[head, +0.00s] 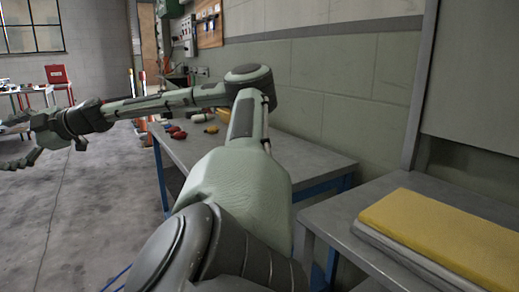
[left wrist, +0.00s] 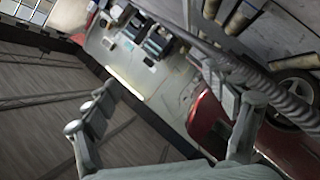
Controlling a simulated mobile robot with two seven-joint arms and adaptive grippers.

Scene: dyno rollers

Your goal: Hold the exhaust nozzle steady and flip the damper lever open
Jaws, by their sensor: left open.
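My left gripper (head: 32,150) is at the far left of the head view, at the end of my outstretched arm, with its fingers spread. A grey ribbed hose (left wrist: 255,82) runs diagonally behind the right finger, apart from the grip as far as I can tell. I cannot make out the exhaust nozzle as a separate part, and I see no damper lever. My right gripper is not in view.
A red car body with a wheel (left wrist: 290,92) lies beyond the hose. In the head view, a grey workbench (head: 300,160) stands along the wall, and a yellow pad (head: 440,235) lies on a nearer bench. The floor (head: 75,220) at left is clear.

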